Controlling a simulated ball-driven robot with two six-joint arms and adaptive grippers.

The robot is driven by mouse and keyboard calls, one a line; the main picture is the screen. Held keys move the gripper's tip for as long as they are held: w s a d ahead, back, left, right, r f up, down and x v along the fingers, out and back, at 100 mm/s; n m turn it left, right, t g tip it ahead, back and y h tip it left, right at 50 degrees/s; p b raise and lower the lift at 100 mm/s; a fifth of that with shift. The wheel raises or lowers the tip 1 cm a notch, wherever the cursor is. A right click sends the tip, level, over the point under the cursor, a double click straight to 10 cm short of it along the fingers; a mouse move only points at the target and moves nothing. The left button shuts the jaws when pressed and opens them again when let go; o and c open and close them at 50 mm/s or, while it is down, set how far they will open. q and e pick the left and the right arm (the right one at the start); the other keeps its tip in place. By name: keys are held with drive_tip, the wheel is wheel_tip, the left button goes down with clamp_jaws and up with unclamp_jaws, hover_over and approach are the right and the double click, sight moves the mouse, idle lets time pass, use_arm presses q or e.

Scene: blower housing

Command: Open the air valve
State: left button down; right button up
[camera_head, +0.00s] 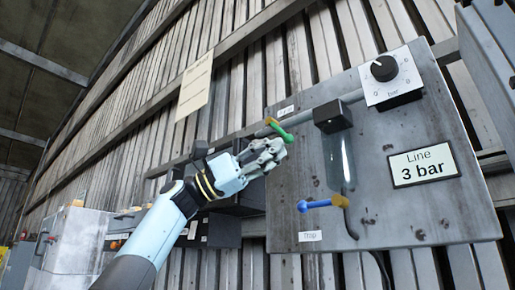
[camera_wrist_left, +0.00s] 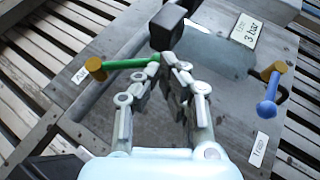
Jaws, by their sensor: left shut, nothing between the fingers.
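The air valve has a green lever (camera_head: 281,130) on a brass-coloured pivot, near the upper left of the grey panel. In the left wrist view the green lever (camera_wrist_left: 128,63) points right from its pivot, beside a label reading "Air" (camera_wrist_left: 79,75). My left gripper (camera_head: 276,147) is shut and empty, just below the lever's free end. In the left wrist view its fingertips (camera_wrist_left: 170,62) are right at that end; I cannot tell whether they touch it. My right gripper is in neither view.
A blue lever (camera_head: 318,204) labelled "Trap" sits lower on the panel (camera_head: 290,225). A clear bowl (camera_head: 338,160) hangs under a black block right of my gripper. A dial (camera_head: 384,68) and a "Line 3 bar" sign (camera_head: 424,166) are further right.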

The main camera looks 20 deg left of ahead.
use_arm(q)
drive_tip(key=shift+d, duration=0.1)
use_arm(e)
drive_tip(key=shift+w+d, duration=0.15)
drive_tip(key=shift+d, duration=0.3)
use_arm(q)
drive_tip(key=shift+s+d+n+t+b, duration=0.1)
drive_tip(key=shift+d+n+t+b, duration=0.1)
drive_tip(key=shift+n+t+b, duration=0.15)
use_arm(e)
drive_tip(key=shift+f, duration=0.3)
